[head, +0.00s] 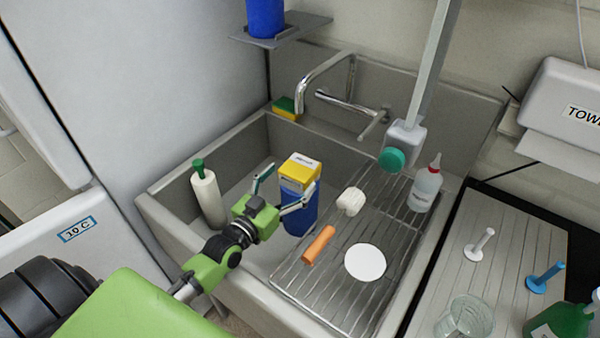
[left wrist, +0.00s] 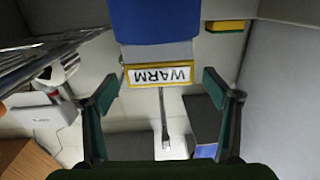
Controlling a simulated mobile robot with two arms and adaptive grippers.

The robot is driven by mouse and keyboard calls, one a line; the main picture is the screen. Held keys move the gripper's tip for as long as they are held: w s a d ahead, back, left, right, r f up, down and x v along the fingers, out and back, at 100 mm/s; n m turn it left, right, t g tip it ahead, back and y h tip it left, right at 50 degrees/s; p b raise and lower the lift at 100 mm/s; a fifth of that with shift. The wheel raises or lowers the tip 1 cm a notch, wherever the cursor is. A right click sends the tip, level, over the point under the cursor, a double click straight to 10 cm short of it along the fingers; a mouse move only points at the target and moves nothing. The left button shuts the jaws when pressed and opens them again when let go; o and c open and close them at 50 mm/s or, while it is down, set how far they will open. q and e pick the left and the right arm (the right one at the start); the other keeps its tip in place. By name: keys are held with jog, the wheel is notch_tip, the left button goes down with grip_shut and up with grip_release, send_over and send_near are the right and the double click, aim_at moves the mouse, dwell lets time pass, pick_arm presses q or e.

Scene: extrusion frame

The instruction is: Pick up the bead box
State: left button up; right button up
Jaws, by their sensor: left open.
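The box (head: 299,177), which I take to be the bead box, stands upright in the sink basin. It has a yellow top with a white label, a pale band and a blue lower body. In the left wrist view the box (left wrist: 155,26) appears upside down, its yellow-framed label reading "WARM". My left gripper (head: 292,177) is open, with one finger on each side of the box in the head view. In the left wrist view the label lies between the fingertips (left wrist: 160,78) with gaps on both sides, and I see no contact. My right gripper is not in view.
A white bottle with a green top (head: 206,194) stands left of the box. The wire rack (head: 318,285) on the right holds an orange item (head: 319,245), a white disc (head: 365,263) and a white block (head: 350,201). A tap (head: 322,78) and a grey bar (head: 432,65) rise behind.

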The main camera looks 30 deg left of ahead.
aim_at(308, 158)
pick_arm(q)
jog(key=w, duration=0.3)
jog(key=w+p, duration=0.1)
jog(key=w, duration=0.1)
jog(key=shift+w+d, duration=0.15)
jog(key=shift+d, duration=0.1)
jog(key=shift+r, duration=0.1)
jog(key=c, duration=1.4)
